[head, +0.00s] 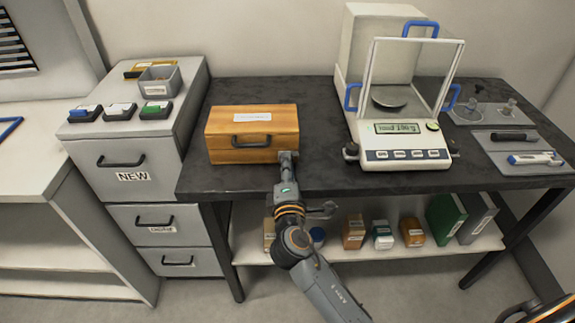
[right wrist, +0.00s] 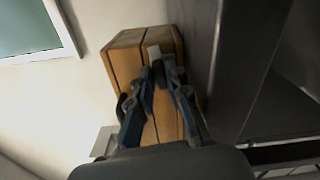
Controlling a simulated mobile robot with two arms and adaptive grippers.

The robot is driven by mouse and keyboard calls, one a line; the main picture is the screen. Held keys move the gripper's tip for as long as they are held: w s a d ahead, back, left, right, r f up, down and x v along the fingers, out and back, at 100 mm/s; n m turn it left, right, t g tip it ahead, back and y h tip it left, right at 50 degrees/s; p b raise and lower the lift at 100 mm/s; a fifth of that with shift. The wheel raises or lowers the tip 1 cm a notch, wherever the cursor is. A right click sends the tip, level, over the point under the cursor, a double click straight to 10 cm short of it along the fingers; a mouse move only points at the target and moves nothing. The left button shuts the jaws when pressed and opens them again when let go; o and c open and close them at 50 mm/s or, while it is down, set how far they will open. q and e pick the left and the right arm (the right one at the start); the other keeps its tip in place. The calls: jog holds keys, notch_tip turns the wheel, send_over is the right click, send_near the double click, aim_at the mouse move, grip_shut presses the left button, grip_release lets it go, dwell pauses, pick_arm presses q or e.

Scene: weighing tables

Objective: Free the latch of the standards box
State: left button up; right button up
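The standards box (head: 228,122) is a closed, orange-brown wooden case with a white label and a dark front handle. It stands on the dark table near its left front. My right gripper (head: 288,160) is at the box's right front edge. In the right wrist view, its two dark blue fingers (right wrist: 169,72) are partly apart, with wood showing between them. A pale grey plate (right wrist: 153,52), apparently the latch, sits on the box (right wrist: 125,60) just beyond the fingertips. Whether the fingers touch it is unclear. The left gripper is not in view.
A balance (head: 405,140) with a glass shield stands right of the box. A grey drawer cabinet (head: 128,160) stands left.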

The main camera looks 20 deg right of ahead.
jog(key=shift+o, duration=1.2)
jog(key=shift+f, duration=0.1)
